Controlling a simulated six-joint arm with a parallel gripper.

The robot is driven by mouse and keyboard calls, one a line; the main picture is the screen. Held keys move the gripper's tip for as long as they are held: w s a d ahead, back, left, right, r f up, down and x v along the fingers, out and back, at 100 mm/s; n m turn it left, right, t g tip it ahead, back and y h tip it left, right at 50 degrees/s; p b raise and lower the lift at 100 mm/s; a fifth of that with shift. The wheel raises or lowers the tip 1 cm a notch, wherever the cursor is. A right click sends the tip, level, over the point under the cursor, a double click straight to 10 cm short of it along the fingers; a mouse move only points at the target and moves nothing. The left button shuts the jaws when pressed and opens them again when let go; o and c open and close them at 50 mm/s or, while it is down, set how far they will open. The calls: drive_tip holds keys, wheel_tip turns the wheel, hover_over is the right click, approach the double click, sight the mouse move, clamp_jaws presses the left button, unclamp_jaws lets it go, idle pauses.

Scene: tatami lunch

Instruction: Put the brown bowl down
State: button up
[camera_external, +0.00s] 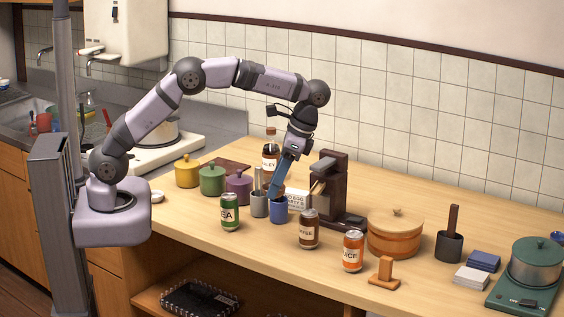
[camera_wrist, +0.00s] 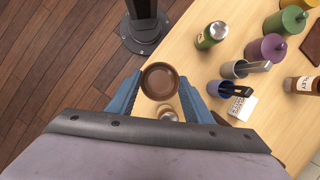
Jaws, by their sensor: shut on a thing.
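The brown bowl (camera_wrist: 160,81) shows in the wrist view between my two blue fingers, with its round opening facing the camera. My gripper (camera_wrist: 158,92) is shut on it. In the external view my gripper (camera_external: 275,190) points down over the counter, near the blue cup (camera_external: 279,212). The bowl appears to be held above the counter. In the wrist view a can top (camera_wrist: 168,114) shows just below the bowl.
A green can (camera_external: 230,212), a grey cup (camera_external: 259,205), a brown can (camera_external: 309,229) and an orange can (camera_external: 353,251) stand around my gripper. Lidded pots (camera_external: 212,180) and a bottle (camera_external: 270,160) are behind. A dark brown machine (camera_external: 327,185) stands to the right.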

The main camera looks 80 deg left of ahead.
drive_tip(key=shift+w+d+m, duration=0.25)
drive_tip(key=shift+d+m, duration=0.05)
drive_tip(key=shift+d, duration=0.05)
drive_tip(key=w+a+f+m+t, duration=0.2)
drive_tip(key=w+a+m, duration=0.2)
drive_tip(key=a, duration=0.9)
drive_tip(key=w+a+f+m+t+y+b, duration=0.1)
drive_tip(key=w+a+f+m+t, duration=0.1)
drive_tip(key=a+m, duration=0.9)
drive_tip(key=w+a+f+m+t+y, duration=0.1)
drive_tip(key=w+a+m, duration=0.6)
drive_tip(key=a, duration=0.8)
drive_tip(key=shift+a+f+m+t+b, duration=0.3)
drive_tip(key=shift+f+m+t, duration=0.45)
drive_tip(key=shift+t, duration=0.55)
drive_tip(key=shift+f, duration=0.15)
drive_tip(key=shift+f+p, duration=0.95)
drive_tip(key=shift+f, duration=3.9)
drive_tip(key=shift+f, duration=0.1)
